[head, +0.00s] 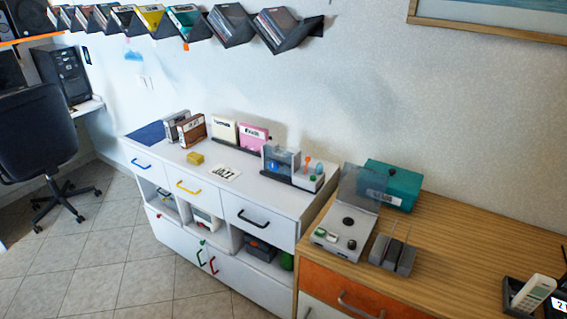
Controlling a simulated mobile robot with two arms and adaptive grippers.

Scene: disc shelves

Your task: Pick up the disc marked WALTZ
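Several upright disc cases stand on the white cabinet (290,199). A brown case (191,131) with a white label stands at the left, beside a grey case (173,128). A cream case (224,131) and a pink case (254,136) stand in a dark rack to the right. Their lettering is too small to read surely, so I cannot tell which one is marked WALTZ. A white card (225,173) with dark lettering, perhaps JAZZ, lies flat in front of them. Neither of my grippers is in view.
A disc player (346,230) with a raised lid and a teal box (391,186) stand on the wooden cabinet. A zigzag wall shelf (290,36) holds more cases. An office chair (42,140) stands left; tiled floor is clear.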

